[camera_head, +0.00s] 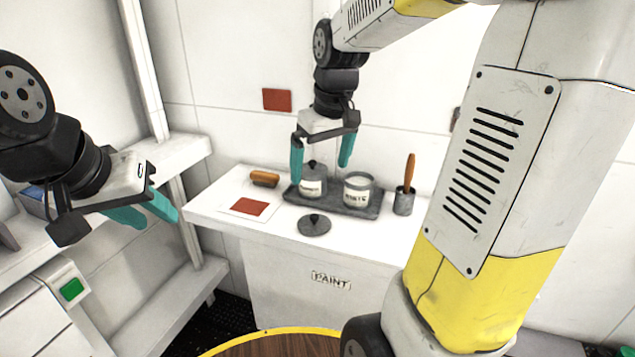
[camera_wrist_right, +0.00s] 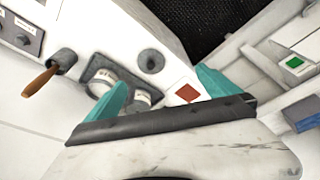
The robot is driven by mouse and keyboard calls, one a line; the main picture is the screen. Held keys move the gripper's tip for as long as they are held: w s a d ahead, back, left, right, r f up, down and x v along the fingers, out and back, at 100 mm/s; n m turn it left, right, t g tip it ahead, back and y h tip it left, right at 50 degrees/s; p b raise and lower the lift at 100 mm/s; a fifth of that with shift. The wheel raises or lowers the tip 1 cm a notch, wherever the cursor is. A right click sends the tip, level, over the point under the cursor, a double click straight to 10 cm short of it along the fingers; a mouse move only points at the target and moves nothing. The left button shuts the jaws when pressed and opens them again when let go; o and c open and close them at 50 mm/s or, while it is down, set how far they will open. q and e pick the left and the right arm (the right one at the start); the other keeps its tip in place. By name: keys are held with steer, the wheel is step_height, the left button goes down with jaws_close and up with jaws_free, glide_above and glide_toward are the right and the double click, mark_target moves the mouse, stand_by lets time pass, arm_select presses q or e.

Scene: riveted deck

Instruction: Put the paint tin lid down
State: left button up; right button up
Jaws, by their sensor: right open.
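A round dark grey paint tin lid (camera_head: 314,225) with a small knob lies flat on the white worktop, in front of the tray; it also shows in the right wrist view (camera_wrist_right: 152,61). An open grey tin (camera_head: 358,190) with a white label stands on the right of the tray. A second grey tin (camera_head: 313,182), topped by a knobbed lid, stands on its left. My right gripper (camera_head: 320,173) is open and empty around or just above the left tin; which one I cannot tell. My left gripper (camera_head: 156,221) is open and empty, left of the worktop.
The dark tray (camera_head: 340,207) carries both tins. A brush pot (camera_head: 403,202) stands to its right. A wooden-handled tool (camera_head: 265,178) and a red-patched card (camera_head: 250,207) lie to its left. The worktop around the lid is clear.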

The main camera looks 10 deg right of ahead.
steer(key=s+r+m+t, duration=0.1)
steer(key=s, duration=0.6)
steer(key=s+a+r+m+t+y, duration=0.1)
steer(key=s+m+t, duration=0.1)
steer(key=s, duration=0.5)
steer(key=shift+s+a+r+m+t, duration=0.2)
steer(key=shift+a+r+m+t, duration=0.05)
steer(key=shift+m+t, duration=0.05)
steer(key=shift+d, duration=0.1)
